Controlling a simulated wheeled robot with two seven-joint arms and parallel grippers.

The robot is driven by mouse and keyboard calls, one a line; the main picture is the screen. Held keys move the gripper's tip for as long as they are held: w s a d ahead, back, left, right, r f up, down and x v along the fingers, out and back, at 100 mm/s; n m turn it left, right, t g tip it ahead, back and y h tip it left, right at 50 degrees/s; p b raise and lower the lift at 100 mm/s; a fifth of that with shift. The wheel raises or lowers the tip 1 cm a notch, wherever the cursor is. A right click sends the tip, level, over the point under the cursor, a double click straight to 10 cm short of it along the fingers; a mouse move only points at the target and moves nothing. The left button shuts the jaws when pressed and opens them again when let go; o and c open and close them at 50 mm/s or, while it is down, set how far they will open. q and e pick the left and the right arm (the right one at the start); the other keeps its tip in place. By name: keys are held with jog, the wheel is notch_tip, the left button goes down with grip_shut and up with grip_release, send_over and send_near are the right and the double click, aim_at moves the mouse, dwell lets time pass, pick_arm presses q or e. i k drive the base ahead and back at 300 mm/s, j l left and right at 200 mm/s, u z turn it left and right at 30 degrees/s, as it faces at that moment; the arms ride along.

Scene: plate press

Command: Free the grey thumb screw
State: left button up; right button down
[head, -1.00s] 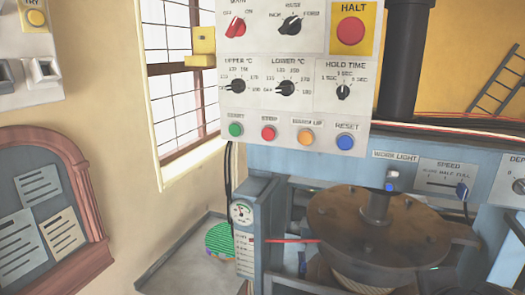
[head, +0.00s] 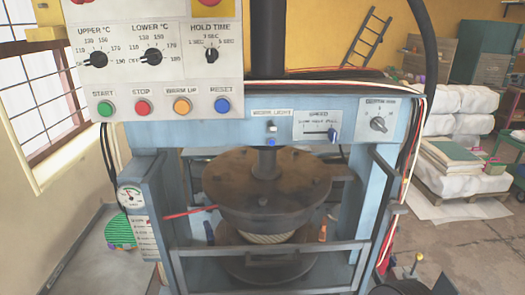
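I cannot make out a grey thumb screw for sure in the head view. The blue press frame (head: 225,137) stands in the middle, with a dark round upper plate (head: 266,185) hanging from a shaft. A pale ribbed piece (head: 265,238) sits under that plate, above a dark lower plate. A barred guard (head: 270,258) crosses in front of the lower plate and partly hides it. A dial with a grey knob (head: 378,123) is at the frame's upper right. Neither of my grippers is in view.
A control panel (head: 160,78) with green, red, orange and blue buttons overhangs the press at upper left. A round gauge (head: 130,197) is on the left post. Cables run down the right side. Wrapped stacks (head: 460,165) stand at right, with bare floor before them.

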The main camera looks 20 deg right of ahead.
aim_at(395, 208)
jog(key=z, duration=1.9)
